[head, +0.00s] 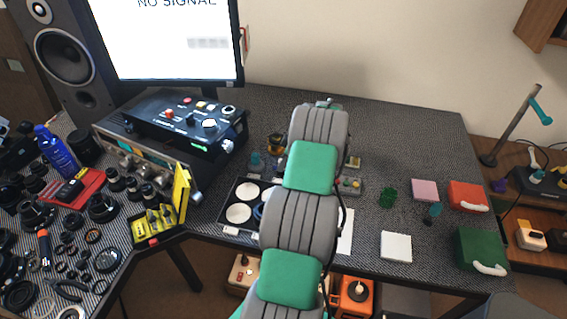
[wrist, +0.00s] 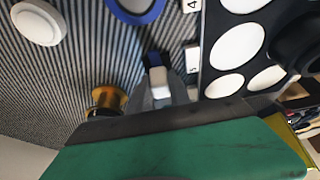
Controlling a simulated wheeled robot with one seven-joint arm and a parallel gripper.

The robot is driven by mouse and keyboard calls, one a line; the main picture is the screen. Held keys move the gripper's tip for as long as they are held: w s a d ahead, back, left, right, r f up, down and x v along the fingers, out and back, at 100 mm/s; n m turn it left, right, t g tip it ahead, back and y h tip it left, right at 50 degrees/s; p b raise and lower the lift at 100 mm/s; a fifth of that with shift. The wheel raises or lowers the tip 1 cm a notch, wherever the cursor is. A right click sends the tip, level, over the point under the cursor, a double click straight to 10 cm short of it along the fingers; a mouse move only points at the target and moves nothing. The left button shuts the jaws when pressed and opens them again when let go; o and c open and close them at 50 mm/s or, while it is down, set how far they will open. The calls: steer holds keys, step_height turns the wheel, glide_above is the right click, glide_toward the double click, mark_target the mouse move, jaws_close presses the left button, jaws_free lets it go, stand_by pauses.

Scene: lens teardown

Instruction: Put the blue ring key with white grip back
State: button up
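In the wrist view the blue ring key with white grip (wrist: 158,78) sits between the grey fingers of my gripper (wrist: 160,92). Its white grip faces the camera and a dark blue part shows beyond it. The fingers look closed on the grip. My arm hides the gripper and key in the head view.
A brass-coloured part (wrist: 107,98) stands left of my fingers, and a white round piece (wrist: 38,22) lies farther left. In the head view a yellow box (head: 160,221) and an electronics unit (head: 170,150) stand left. A white pad (head: 396,247) lies right.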

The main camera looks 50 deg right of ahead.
steer(key=o, duration=0.5)
steer(key=shift+r, duration=0.1)
steer(key=shift+r+p, duration=0.3)
steer(key=shift+p, duration=0.15)
steer(key=v, duration=1.2)
steer(key=w+a+r, duration=0.3)
steer(key=w+a, duration=0.1)
steer(key=a, duration=0.4)
steer(key=w+a+r+m, duration=0.1)
steer(key=w+a+r, duration=0.3)
steer(key=a, duration=0.3)
steer(key=w+a+r, duration=0.3)
steer(key=a, duration=0.5)
steer(key=s+a+r+m+g+h, duration=0.1)
steer(key=s+a+r+m, duration=0.1)
steer(key=a, duration=1.3)
steer(key=shift+m+h, duration=0.4)
steer(key=shift+m, duration=0.3)
steer(key=s+a+f, duration=0.1)
steer(key=s+a, duration=0.3)
steer(key=s+a+f, duration=0.1)
steer(key=s+a, duration=0.2)
steer(key=s, duration=0.1)
steer(key=s+a+f, duration=0.1)
steer(key=s+a, duration=0.3)
steer(key=shift+a+b, duration=0.3)
